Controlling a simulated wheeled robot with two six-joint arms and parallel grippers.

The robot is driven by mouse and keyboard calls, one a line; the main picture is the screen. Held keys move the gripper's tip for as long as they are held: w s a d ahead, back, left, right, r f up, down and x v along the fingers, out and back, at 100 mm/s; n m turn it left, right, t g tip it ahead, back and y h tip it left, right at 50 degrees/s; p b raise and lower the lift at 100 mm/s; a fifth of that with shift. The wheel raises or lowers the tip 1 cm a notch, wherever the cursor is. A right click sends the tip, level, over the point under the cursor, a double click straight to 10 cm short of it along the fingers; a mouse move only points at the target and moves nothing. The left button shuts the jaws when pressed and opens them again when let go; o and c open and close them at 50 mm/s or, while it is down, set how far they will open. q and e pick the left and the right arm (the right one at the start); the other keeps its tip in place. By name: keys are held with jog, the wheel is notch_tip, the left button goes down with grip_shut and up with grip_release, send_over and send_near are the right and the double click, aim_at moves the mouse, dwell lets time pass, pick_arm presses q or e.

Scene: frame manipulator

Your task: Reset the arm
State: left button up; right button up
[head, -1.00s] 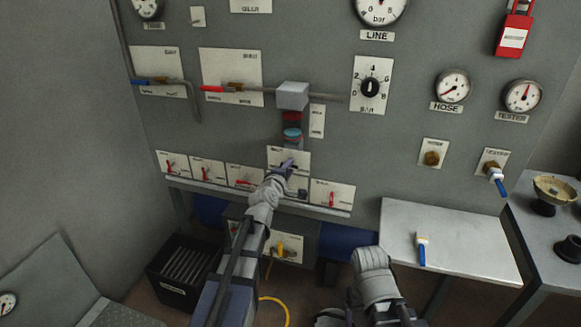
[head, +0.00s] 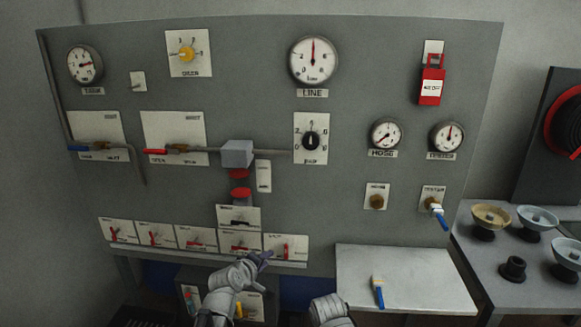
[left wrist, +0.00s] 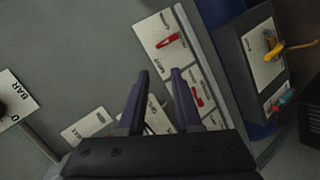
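My left gripper (head: 264,256) is in front of the lower row of lever plates, by the rightmost plate (head: 287,247) with its upright red lever. In the left wrist view its two dark purple fingers (left wrist: 161,76) stand apart, with the panel behind them and nothing seen held between them. Contact with the panel cannot be told. Only a grey part of my right arm (head: 331,309) shows at the bottom edge of the head view; its gripper is not seen.
The grey panel (head: 340,215) carries gauges, a dial, pipes with red and blue handles, and a grey block (head: 237,154). A side table with several bowls (head: 491,216) stands at the right.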

pick_arm(q)
jog(key=s+d+f+m+g, duration=0.7)
jog(key=s+d+f+m, duration=0.2)
jog(key=s, duration=0.4)
jog(key=s+a+f+m+g+y, duration=0.1)
jog(key=s+m+g+y, duration=0.15)
jog(key=s, duration=0.25)
jog(key=s+f+m+g+y, duration=0.2)
jog(key=s+m, duration=0.1)
jog(key=s, duration=0.3)
notch_tip(320, 180, up, 14)
jog(key=p, duration=1.3)
jog(key=shift+s+a+f+g, duration=0.2)
jog(key=shift+s+a+g, duration=0.15)
jog(key=shift+s+a, duration=0.1)
